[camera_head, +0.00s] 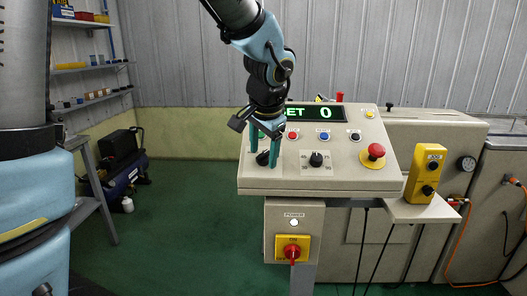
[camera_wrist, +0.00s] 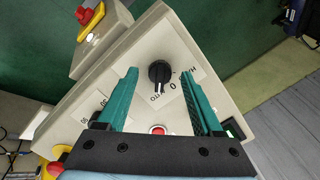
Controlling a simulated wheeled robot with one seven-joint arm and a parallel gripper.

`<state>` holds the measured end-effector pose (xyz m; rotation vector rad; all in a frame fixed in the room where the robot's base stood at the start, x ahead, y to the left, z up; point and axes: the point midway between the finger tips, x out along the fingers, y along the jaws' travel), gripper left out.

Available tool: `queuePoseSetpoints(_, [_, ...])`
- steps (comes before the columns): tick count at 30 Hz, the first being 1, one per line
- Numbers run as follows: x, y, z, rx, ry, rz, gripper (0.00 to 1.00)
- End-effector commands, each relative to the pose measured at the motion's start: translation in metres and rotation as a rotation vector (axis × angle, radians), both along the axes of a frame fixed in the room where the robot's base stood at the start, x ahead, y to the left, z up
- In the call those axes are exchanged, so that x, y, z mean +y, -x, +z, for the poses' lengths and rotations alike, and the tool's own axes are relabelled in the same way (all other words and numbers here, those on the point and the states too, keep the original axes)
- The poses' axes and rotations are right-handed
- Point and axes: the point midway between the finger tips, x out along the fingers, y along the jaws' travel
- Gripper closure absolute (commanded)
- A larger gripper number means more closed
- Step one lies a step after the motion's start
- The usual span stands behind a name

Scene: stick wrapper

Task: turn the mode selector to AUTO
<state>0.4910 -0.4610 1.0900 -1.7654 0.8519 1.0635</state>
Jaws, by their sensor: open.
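The mode selector is a black rotary knob (camera_head: 262,158) at the lower left of the beige control panel. In the wrist view the knob (camera_wrist: 159,73) has a white mark on its lower side, near a "0" and lettering that seems to end in "TO". My gripper (camera_head: 265,150) is above the panel's left part with its green fingers pointing down at the knob. In the wrist view my gripper (camera_wrist: 159,75) is open, one finger on each side of the knob, with a gap on both sides. I cannot tell how far down the knob the tips reach.
A second black knob (camera_head: 316,159), a red emergency button (camera_head: 374,155) and small push buttons sit to the right on the panel (camera_head: 345,180). A yellow two-button box (camera_head: 425,173) stands further right. A red-and-yellow power switch (camera_head: 292,250) is below.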

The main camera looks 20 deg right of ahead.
Motion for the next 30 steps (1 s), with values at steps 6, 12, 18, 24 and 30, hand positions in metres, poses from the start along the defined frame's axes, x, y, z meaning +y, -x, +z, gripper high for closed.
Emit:
queuePoseSetpoints(6, [0.001,0.007,0.017,-0.003,0.003,0.000,0.32])
queuePoseSetpoints(12, [0.006,0.023,0.053,-0.004,0.005,-0.001,0.32])
queuePoseSetpoints(18, [0.010,0.036,0.084,-0.003,0.003,0.000,0.32])
queuePoseSetpoints(24, [0.012,0.043,0.097,-0.002,0.001,-0.001,0.32])
queuePoseSetpoints(30, [0.012,0.043,0.099,0.000,0.000,-0.001,0.32])
